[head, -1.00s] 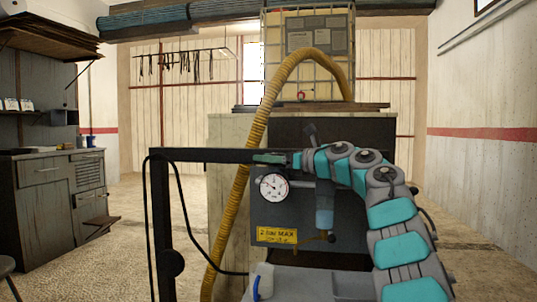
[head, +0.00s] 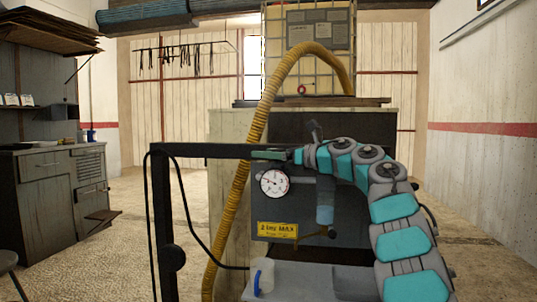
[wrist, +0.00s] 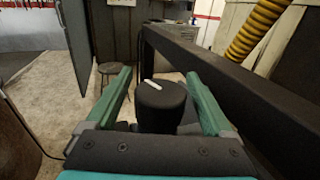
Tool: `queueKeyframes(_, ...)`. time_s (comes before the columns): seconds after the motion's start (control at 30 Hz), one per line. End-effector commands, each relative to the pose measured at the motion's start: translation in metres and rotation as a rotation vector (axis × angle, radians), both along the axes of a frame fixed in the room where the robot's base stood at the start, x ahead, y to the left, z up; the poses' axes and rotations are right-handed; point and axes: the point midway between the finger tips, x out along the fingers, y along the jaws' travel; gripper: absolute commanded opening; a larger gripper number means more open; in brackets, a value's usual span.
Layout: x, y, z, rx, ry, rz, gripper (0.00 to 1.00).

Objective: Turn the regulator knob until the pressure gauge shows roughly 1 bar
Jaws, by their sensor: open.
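The pressure gauge (head: 273,183) is a round white dial on the dark panel (head: 345,220). Its needle is thin and points to the upper left; its numbers are too small to read. The regulator knob (wrist: 160,104) is black and round with a white mark on top, seen in the wrist view. My gripper (wrist: 158,88) is open, with one green finger on each side of the knob and visible gaps between. In the head view my gripper (head: 272,155) is at the dark bar above the gauge, and the knob cannot be made out there.
A dark bar (head: 215,150) runs left from my gripper to a post. A yellow hose (head: 243,170) hangs behind it. A yellow "2 bar MAX" label (head: 277,230) is below the gauge. A stool (wrist: 110,70) stands on open floor.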

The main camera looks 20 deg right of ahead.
Motion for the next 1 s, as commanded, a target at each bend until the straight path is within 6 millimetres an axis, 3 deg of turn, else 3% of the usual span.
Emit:
queueKeyframes(0.17, -0.009, -0.009, -0.002, 0.0, 0.0, -0.004, 0.86)
queueKeyframes(0.6, -0.06, -0.045, -0.001, -0.001, -0.001, -0.001, 0.86)
queueKeyframes(1.0, -0.062, -0.047, 0.0, 0.0, 0.0, 0.0, 0.86)
